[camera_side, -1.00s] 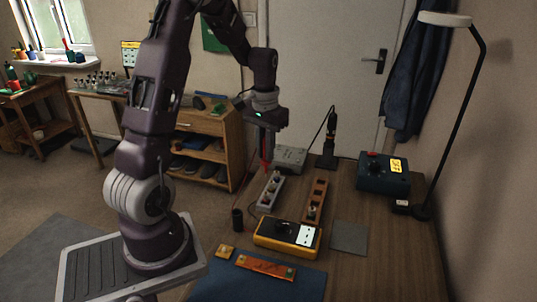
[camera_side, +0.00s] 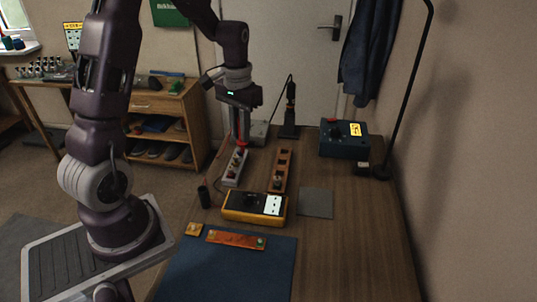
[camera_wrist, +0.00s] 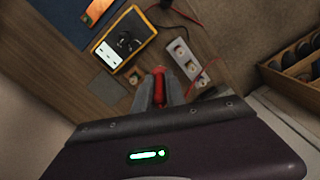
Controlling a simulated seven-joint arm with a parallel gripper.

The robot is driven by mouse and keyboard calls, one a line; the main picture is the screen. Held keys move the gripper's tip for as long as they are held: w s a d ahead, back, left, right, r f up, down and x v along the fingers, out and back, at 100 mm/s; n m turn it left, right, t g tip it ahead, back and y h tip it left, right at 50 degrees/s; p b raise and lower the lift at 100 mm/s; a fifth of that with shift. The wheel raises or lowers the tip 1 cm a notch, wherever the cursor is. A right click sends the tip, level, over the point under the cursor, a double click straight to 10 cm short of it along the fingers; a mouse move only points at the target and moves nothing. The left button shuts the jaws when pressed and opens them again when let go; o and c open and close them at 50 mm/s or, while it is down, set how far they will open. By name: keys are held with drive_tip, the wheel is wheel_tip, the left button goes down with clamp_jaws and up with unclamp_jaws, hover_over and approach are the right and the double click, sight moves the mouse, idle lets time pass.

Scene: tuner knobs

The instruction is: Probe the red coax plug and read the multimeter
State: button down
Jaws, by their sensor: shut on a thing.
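My gripper (camera_side: 240,141) is shut on a red probe (camera_wrist: 159,80), pointing down. In the side view it is at the far end of the pale socket strip (camera_side: 232,175). Whether the probe tip touches anything there is hidden. The strip also shows in the wrist view (camera_wrist: 177,47), with several round sockets, to the right of the probe. I cannot tell which plug is the red coax plug. The yellow multimeter (camera_side: 233,210) lies nearer the side camera, with a dark dial and a white panel (camera_side: 272,205); its reading is too small to make out.
A wooden strip with knobs (camera_side: 281,172) stands right of the pale strip. A grey box (camera_side: 259,132), a dark stand (camera_side: 290,110) and a blue box (camera_side: 343,145) are farther back. The right part of the table is bare.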

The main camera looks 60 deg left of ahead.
drive_tip(key=s+a+f+n, duration=0.1)
drive_tip(key=s+a+f, duration=0.1)
drive_tip(key=a+f, duration=0.2)
drive_tip(key=shift+a+f, duration=0.2)
drive_tip(key=shift+a, duration=0.2)
drive_tip(key=shift+f, duration=0.35)
idle(2.4)
drive_tip(key=shift+r, duration=0.15)
drive_tip(key=shift+r, duration=2.45)
